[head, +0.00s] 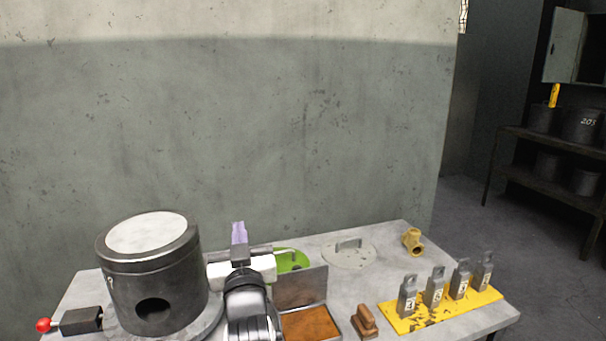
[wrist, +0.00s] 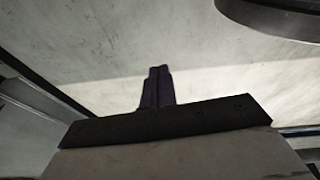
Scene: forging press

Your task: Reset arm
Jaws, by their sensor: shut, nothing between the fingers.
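My arm reaches over the table, and my gripper (head: 239,232) points up and away toward the wall, just right of the dark cylinder (head: 155,280). Its purple fingers are together with nothing between them. In the wrist view the gripper (wrist: 158,75) shows dark, its two fingers side by side and touching, with the pale wall surface behind. The gripper appears clear of the objects on the table.
The grey table (head: 357,290) holds a red-knobbed lever (head: 44,325), a green object (head: 290,259) partly hidden, an orange-bottomed tray (head: 310,323), a handled round lid (head: 349,252), a brass fitting (head: 413,241), a wooden brush (head: 365,322) and a yellow plate (head: 400,318) with several numbered metal tags.

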